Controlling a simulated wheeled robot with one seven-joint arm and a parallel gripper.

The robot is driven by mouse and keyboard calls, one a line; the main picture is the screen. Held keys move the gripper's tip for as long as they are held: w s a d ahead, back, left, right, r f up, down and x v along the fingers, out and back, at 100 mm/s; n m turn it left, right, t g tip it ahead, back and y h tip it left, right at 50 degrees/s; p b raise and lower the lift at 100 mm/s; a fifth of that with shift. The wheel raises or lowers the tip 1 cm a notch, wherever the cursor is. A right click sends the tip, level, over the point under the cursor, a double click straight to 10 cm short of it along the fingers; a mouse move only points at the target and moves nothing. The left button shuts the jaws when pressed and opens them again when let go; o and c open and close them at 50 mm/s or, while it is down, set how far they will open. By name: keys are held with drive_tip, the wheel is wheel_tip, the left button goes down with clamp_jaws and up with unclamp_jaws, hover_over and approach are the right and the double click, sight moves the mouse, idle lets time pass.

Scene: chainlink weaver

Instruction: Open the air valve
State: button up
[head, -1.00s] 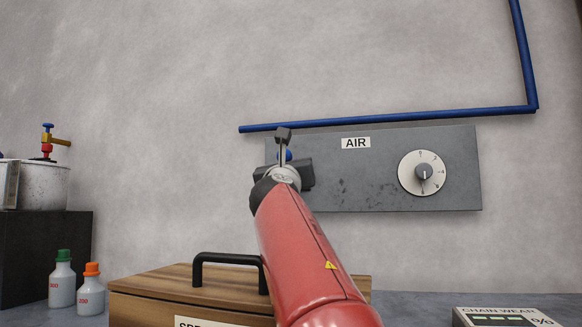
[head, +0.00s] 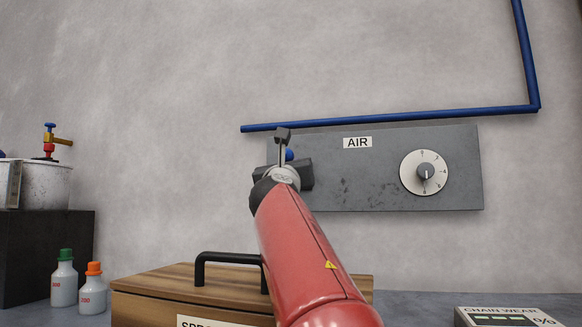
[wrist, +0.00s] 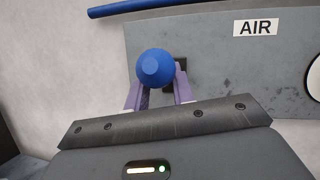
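The air valve's blue round knob (wrist: 155,68) shows in the wrist view, in front of the grey AIR panel. In the head view only a small part of the blue knob (head: 289,154) shows behind my wrist. My gripper (wrist: 161,92) has its two purple fingers apart, one to each side below the knob in the picture. A gap shows between them, and I cannot tell whether either finger touches the valve. A dark valve part (wrist: 181,76) shows beside the right finger. The fingers are mostly hidden in the head view.
The grey panel (head: 355,185) carries an AIR label (head: 357,142) and a round dial (head: 424,173). A blue pipe (head: 390,118) runs above it. Below are a wooden box (head: 150,290) with a black handle (head: 229,258), two bottles (head: 92,290) and a chain wear gauge (head: 505,317).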

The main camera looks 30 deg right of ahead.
drive_tip(key=shift+o, duration=1.2)
drive_tip(key=shift+w+a, duration=0.1)
drive_tip(key=shift+o, duration=0.3)
drive_tip(key=shift+s+f, duration=0.1)
drive_tip(key=shift+s, duration=0.1)
drive_tip(key=b+v, duration=0.3)
drive_tip(key=v, duration=0.4)
drive_tip(key=shift+s, duration=0.2)
drive_tip(key=shift+a+f, duration=0.1)
drive_tip(key=shift+a, duration=0.05)
